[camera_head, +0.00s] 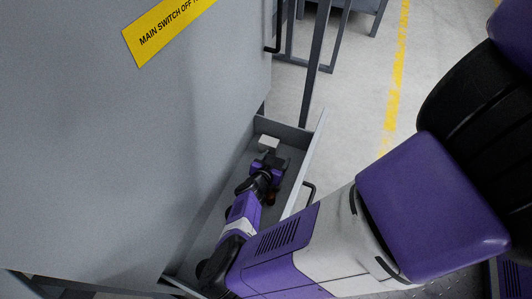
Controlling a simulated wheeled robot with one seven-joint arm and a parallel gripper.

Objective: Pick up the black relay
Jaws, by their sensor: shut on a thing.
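My gripper (271,158) is down inside a long grey open drawer (290,133), near its far end. It is shut on a small dark thing at its fingertips, which I take to be the black relay. The relay's outline is hard to tell from the dark fingers at this size, and my gripper's body hides part of it. A white block (268,143) lies in the drawer just beyond the fingertips.
A small orange-brown thing (272,198) lies in the drawer beside my wrist. A tall grey cabinet (130,150) with a yellow label (165,30) stands close at left. The drawer's right wall has a dark handle (309,192). Open floor (360,110) lies to the right.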

